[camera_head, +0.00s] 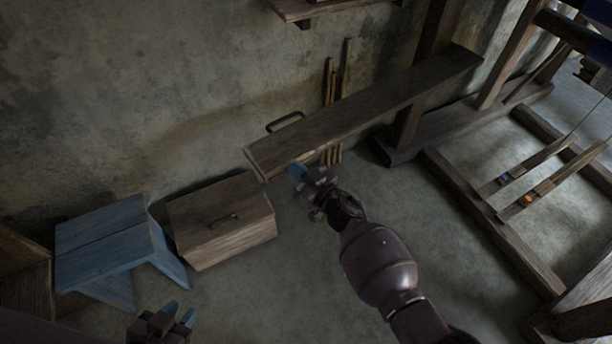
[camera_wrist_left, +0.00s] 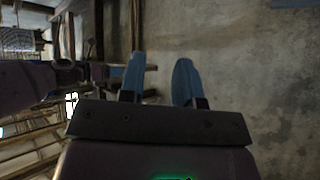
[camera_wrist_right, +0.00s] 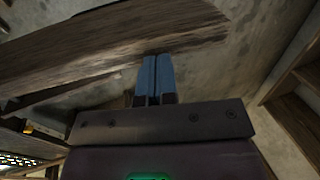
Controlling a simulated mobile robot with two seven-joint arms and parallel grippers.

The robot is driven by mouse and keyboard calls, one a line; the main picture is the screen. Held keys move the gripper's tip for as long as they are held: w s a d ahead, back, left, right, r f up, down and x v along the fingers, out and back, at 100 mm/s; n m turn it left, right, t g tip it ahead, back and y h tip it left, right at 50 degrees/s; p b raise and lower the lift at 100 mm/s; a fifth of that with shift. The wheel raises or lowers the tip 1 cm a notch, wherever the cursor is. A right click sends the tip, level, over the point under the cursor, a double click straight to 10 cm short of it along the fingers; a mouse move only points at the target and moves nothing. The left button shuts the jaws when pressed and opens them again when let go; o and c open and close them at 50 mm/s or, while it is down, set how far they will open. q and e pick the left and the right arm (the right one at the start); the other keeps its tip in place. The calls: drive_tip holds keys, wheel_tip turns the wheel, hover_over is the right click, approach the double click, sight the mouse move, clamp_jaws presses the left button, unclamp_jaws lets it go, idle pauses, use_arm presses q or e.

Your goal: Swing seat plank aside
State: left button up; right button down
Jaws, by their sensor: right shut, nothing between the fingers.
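The seat plank (camera_head: 370,108) is a long dark wooden board. In the head view it runs from the loom frame at the upper right down to a free end near the wall. My right gripper (camera_head: 296,172) is at the near side of that free end, with its fingers shut and empty. In the right wrist view the shut blue fingers (camera_wrist_right: 154,76) overlap the plank's edge (camera_wrist_right: 110,45); I cannot tell whether they touch it. My left gripper (camera_head: 176,312) is low at the bottom left, away from the plank. Its two fingers (camera_wrist_left: 158,80) are apart with nothing between them.
Sticks (camera_head: 329,85) lean on the wall behind the plank. The loom's beams (camera_head: 490,220) fill the right. Bare floor lies around my right arm.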

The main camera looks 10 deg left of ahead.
sight(283, 161)
drive_tip(key=x, duration=0.2)
drive_tip(key=shift+w+a+f+b, duration=0.1)
drive_tip(key=shift+a+f+b, duration=0.05)
drive_tip(key=shift+a+b, duration=0.25)
drive_tip(key=shift+w+a+m+t+h, duration=0.3)
drive_tip(key=shift+w+a+t, duration=0.15)
drive_tip(key=shift+a, duration=0.45)
use_arm(q)
drive_tip(key=shift+w+f+b, duration=0.15)
drive_tip(key=shift+f+b, duration=0.15)
drive_tip(key=shift+f, duration=0.1)
use_arm(e)
drive_tip(key=shift+w+a, duration=0.1)
drive_tip(key=shift+w, duration=0.05)
use_arm(q)
drive_tip(key=shift+w+r, duration=0.1)
drive_tip(key=shift+w, duration=0.1)
